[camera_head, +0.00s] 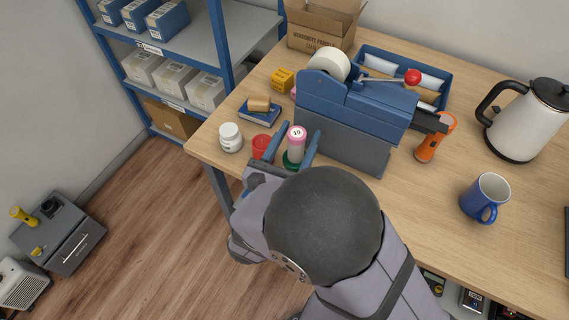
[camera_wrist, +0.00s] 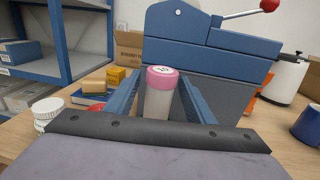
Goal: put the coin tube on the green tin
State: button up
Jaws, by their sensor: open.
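The coin tube (camera_head: 296,144) is a clear upright cylinder with a pink cap marked 10. In the head view its foot appears to rest on the green tin (camera_head: 289,162), of which only a little shows. My gripper (camera_head: 300,134) is open, with one blue finger on each side of the tube. In the wrist view the tube (camera_wrist: 158,98) stands upright between the fingers (camera_wrist: 160,80), with visible gaps on both sides. The tin is hidden there behind the gripper's body.
A red tin (camera_head: 262,146) stands just left of my left finger, with a white jar (camera_head: 230,137) beyond. A large blue tape dispenser (camera_head: 355,110) stands close behind and to the right. A blue book with a sponge-like block (camera_head: 259,103) lies behind left.

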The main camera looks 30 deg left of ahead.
jog(key=s+d+b, duration=0.1)
jog(key=s, duration=0.8)
jog(key=shift+b, duration=0.3)
